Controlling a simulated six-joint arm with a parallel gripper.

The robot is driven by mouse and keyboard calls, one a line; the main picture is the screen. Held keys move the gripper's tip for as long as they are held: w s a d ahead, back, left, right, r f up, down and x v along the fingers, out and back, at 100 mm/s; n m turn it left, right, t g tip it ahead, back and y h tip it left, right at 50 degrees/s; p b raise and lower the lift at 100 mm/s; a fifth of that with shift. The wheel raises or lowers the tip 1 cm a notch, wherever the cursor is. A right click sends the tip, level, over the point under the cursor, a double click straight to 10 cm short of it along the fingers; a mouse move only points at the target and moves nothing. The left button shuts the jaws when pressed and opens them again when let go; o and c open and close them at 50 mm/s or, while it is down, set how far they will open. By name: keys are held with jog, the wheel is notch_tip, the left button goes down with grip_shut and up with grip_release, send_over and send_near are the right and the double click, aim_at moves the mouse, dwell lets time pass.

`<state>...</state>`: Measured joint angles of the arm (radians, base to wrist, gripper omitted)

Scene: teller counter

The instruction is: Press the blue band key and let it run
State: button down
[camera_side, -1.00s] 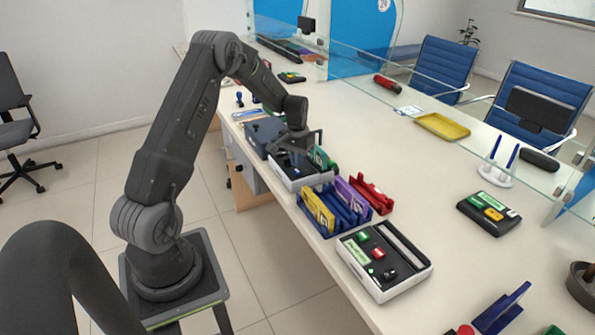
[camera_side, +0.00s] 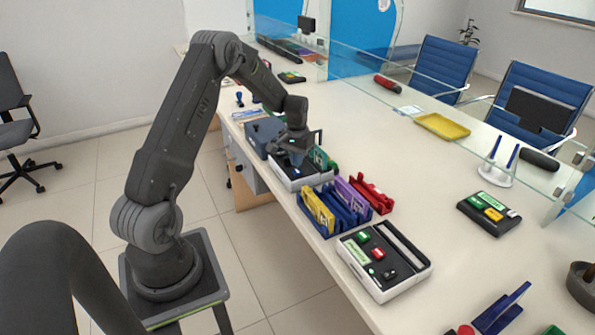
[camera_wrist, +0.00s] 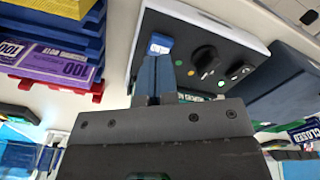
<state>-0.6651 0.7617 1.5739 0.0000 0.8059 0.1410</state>
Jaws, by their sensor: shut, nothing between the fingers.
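The blue key (camera_wrist: 160,44) sits on the black panel of a white-cased machine (camera_wrist: 253,45), beside a dark knob and several small lights. My gripper (camera_wrist: 155,58) is shut and empty, pointing down at this machine. Its fingertips overlap the near edge of the blue key in the wrist view; I cannot tell whether they touch it or hover just above. In the side view my gripper (camera_side: 295,160) is over the same machine (camera_side: 299,182), and the arm hides much of its panel.
Racks of banded strips, yellow, blue and purple (camera_side: 352,202) and red (camera_side: 373,194), stand close beside the machine. A second white machine (camera_side: 405,287) with green and red keys is nearer the camera. A dark blue box (camera_side: 264,133) is behind. Free counter lies to the right.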

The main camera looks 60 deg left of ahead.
aim_at(297, 171)
jog(key=shift+f, duration=1.35)
jog(key=shift+r, duration=0.1)
notch_tip(297, 171, up, 9)
dwell(1.3)
jog(key=s+d+r+m+t+y, duration=0.1)
jog(key=s+d+r+m, duration=0.15)
jog(key=d+r, duration=0.55)
jog(key=s+d+r+m+t, duration=0.1)
jog(key=s+d+r+t, duration=0.15)
jog(key=d+r, duration=0.65)
jog(key=s+d+m+t+h, duration=0.1)
jog(key=s+d+m+t, duration=0.1)
jog(key=s+d, duration=1.2)
jog(key=shift+s+d, duration=0.2)
jog(key=shift+s, duration=1)
